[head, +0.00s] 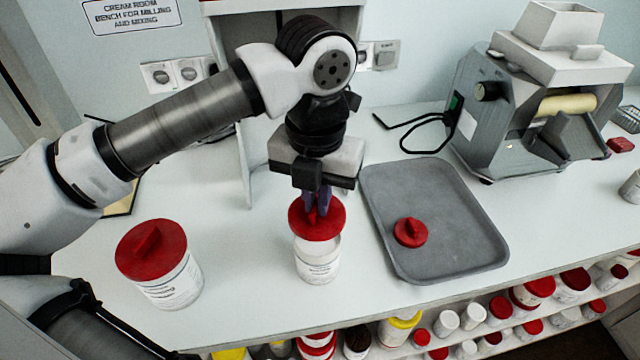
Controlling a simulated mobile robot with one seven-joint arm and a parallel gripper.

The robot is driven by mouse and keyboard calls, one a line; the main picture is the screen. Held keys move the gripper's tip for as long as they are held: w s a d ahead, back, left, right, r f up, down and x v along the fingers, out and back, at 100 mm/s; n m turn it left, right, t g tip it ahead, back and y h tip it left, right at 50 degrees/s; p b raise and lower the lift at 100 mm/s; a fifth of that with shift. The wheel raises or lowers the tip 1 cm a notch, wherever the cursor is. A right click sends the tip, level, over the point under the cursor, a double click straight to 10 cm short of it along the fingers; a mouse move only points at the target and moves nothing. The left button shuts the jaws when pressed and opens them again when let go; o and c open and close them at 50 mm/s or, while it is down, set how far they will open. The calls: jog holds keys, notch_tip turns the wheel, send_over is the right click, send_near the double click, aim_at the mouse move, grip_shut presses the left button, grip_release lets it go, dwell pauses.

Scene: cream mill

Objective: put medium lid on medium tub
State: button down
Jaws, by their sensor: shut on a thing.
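My gripper (318,207) points down and is shut on the red medium lid (316,228). The lid is above the white medium tub (317,268), which stands upright on the bench. The lid covers the back of the tub's mouth in the picture, and the pale front and right part of the mouth shows below it. The lid looks held a little above the rim; any contact at the back is hidden.
A larger tub with a red lid (152,250) stands at the left. A grey tray (470,222) on the right holds a small red lid (410,232). A grey mill (540,100) stands at the back right. Shelved tubs (535,292) show below the front edge.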

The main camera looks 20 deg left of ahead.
aim_at(318, 222)
jog(key=shift+f+b, duration=0.6)
jog(key=shift+f, duration=0.7)
jog(key=shift+w+f+b, duration=0.1)
jog(key=shift+f+b, duration=0.85)
jog(key=shift+b, duration=0.15)
jog(key=shift+b, duration=0.7)
jog(key=shift+f+b, duration=0.65)
jog(key=shift+b, duration=0.7)
dwell(0.8)
dwell(0.3)
jog(key=c, duration=1)
grip_release()
jog(key=shift+r, duration=0.1)
